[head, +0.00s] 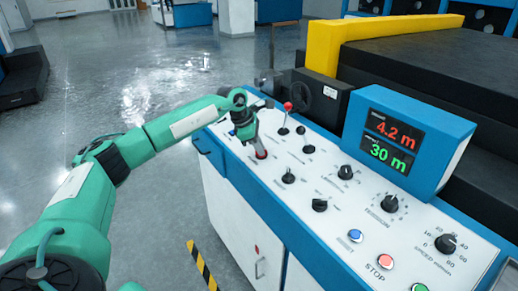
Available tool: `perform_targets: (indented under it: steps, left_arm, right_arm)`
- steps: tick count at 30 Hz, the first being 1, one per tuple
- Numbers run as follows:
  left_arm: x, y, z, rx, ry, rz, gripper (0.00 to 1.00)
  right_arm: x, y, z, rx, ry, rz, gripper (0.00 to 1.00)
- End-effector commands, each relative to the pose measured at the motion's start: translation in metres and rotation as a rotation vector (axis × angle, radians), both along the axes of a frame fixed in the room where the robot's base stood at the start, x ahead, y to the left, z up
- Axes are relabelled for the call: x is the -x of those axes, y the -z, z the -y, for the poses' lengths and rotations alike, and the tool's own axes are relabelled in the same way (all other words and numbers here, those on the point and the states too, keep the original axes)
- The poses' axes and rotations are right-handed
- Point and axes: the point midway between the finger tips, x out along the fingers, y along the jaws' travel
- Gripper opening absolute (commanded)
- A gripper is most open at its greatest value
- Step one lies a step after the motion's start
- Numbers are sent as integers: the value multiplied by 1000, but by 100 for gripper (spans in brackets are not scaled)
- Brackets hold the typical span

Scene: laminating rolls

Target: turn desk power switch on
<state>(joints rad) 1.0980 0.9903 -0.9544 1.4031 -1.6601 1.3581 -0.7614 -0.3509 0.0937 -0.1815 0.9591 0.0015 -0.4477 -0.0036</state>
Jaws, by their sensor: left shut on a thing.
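The control desk (310,185) has a white sloping top with several black knobs, levers and coloured buttons. My left arm comes in from the left, and its gripper (260,150) points down at the desk's far left part. It is shut on a small control with a red part (262,155) showing at the fingertips. The gripper hides most of this control, so I cannot tell its position or read its label. My right gripper is out of view.
A red-topped lever (287,107) stands just behind the gripper. A blue display box (405,140) reads 4.2 m and 30 m. Black knobs (288,177) lie to the right. Large rolling machinery (440,75) stands behind. The floor at left is open.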

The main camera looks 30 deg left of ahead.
Motion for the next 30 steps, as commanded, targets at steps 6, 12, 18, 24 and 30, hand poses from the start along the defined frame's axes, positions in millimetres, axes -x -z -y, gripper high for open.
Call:
perform_targets:
  steps: [6,12,18,24,30]
  left_arm:
    - [1,4,1,-16,94,-2,0]
    - [1,4,0,-23,134,0,0]
    - [1,4,1,-25,143,1,0]
    - [1,4,1,-25,143,1,0]
    - [1,4,0,-25,142,2,32]
  right_arm:
    - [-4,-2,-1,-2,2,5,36]
    - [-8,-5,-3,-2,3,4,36]
    - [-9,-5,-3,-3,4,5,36]
    - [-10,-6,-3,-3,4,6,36]
    - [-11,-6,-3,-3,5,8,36]
